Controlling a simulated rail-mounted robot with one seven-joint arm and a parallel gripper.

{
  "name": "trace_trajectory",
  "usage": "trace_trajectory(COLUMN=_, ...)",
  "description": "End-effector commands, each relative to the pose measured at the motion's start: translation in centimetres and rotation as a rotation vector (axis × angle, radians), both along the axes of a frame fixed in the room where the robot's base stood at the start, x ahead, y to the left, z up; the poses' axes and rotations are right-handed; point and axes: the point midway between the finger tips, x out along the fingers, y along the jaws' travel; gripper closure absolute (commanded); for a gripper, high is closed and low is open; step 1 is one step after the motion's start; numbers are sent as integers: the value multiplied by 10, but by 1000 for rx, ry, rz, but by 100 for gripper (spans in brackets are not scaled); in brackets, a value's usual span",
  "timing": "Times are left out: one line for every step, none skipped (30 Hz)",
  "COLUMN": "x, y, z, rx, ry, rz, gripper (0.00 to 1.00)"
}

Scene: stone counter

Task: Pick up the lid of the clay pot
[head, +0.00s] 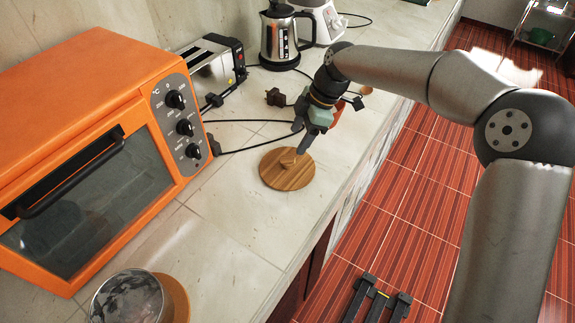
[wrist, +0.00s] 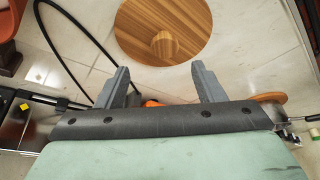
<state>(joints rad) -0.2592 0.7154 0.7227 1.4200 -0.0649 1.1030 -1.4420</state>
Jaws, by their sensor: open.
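The lid is a round wooden disc with a small knob, lying flat on the counter in the head view (head: 287,178). In the wrist view the lid (wrist: 185,38) is ahead of the fingers, cut off by the top edge, with its knob facing up. My gripper (head: 301,140) is open and empty, above the counter close to the lid's far side. It also shows in the wrist view (wrist: 160,70), its two fingers apart and clear of the lid. I cannot clearly identify the clay pot.
An orange toaster oven (head: 85,130) stands left of the lid. A toaster (head: 210,65) and a kettle (head: 283,38) stand behind. A round container (head: 128,297) is at the front left. Black cords cross the counter near the lid. The counter's edge lies to the right.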

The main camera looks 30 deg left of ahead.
Motion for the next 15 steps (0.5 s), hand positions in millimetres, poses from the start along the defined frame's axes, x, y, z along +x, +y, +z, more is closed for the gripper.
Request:
trace_trajectory(x=-3, y=3, z=-7, rx=-1, ry=3, rz=1, gripper=38)
trace_trajectory(x=-4, y=4, z=-11, rx=-1, ry=3, rz=1, gripper=38)
trace_trajectory(x=-5, y=5, z=-14, rx=-1, ry=2, rz=1, gripper=38)
trace_trajectory(x=-5, y=5, z=-17, rx=0, ry=0, rz=-1, gripper=38)
trace_trajectory(x=-5, y=6, z=-18, rx=0, ry=0, rz=-1, gripper=38)
trace_trajectory(x=-6, y=6, z=-20, rx=0, ry=0, rz=-1, gripper=38)
trace_trajectory(x=-6, y=6, z=-21, rx=0, ry=0, rz=-1, gripper=38)
trace_trajectory(x=-7, y=7, z=-23, rx=0, ry=0, rz=-1, gripper=38)
trace_trajectory(x=-8, y=7, z=-26, rx=-1, ry=1, rz=-1, gripper=38)
trace_trajectory(x=-10, y=7, z=-29, rx=-1, ry=2, rz=0, gripper=38)
trace_trajectory(x=-12, y=8, z=-32, rx=-3, ry=3, rz=1, gripper=38)
trace_trajectory(x=-15, y=9, z=-38, rx=-2, ry=2, rz=0, gripper=38)
trace_trajectory(x=-17, y=9, z=-42, rx=-3, ry=4, rz=1, gripper=38)
trace_trajectory(x=-19, y=10, z=-46, rx=-2, ry=3, rz=2, gripper=38)
trace_trajectory(x=-21, y=11, z=-52, rx=-2, ry=2, rz=1, gripper=38)
